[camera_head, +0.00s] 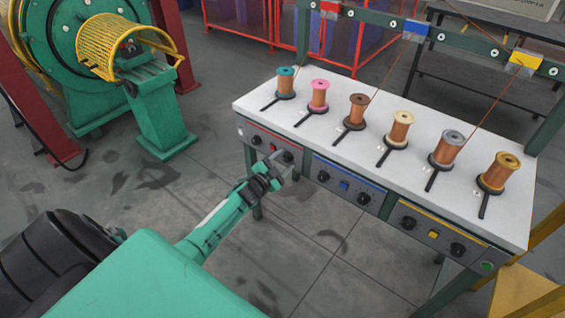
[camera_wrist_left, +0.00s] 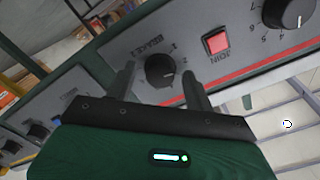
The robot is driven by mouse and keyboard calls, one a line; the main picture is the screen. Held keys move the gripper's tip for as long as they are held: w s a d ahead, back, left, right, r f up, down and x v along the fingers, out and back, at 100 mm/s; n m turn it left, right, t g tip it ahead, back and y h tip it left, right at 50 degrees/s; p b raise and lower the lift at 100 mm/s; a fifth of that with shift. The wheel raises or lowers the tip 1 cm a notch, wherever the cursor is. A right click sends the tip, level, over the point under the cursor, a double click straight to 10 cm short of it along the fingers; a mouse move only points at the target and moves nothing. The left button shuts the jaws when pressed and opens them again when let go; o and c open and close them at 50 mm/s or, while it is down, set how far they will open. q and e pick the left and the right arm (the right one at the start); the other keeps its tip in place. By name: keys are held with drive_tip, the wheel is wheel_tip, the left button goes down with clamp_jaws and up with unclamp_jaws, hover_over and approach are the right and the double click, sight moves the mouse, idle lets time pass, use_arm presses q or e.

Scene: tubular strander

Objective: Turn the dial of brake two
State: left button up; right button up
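In the left wrist view, which is upside down, a round black dial (camera_wrist_left: 160,70) with a pale pointer mark sits on a grey panel (camera_wrist_left: 75,100). Its label starts with "BRAKE"; I cannot read the number surely. My left gripper (camera_wrist_left: 160,88) is open, one finger on either side of the dial; I cannot tell whether they touch it. In the head view, my left gripper (camera_head: 284,166) is at the right dial (camera_head: 288,156) of the red-striped panel on the table's front. My right gripper is not in view.
Along the same panel are a red button (camera_wrist_left: 216,43) and a numbered dial (camera_wrist_left: 290,14). A blue panel (camera_head: 344,186) and a yellow panel (camera_head: 433,234) carry similar dials. Several spools stand on the white tabletop (camera_head: 262,100). A green machine (camera_head: 165,110) stands left; the floor between is clear.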

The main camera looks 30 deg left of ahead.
use_arm(q)
drive_tip(key=s+a, duration=0.1)
drive_tip(key=s, duration=1.2)
drive_tip(key=shift+s, duration=0.4)
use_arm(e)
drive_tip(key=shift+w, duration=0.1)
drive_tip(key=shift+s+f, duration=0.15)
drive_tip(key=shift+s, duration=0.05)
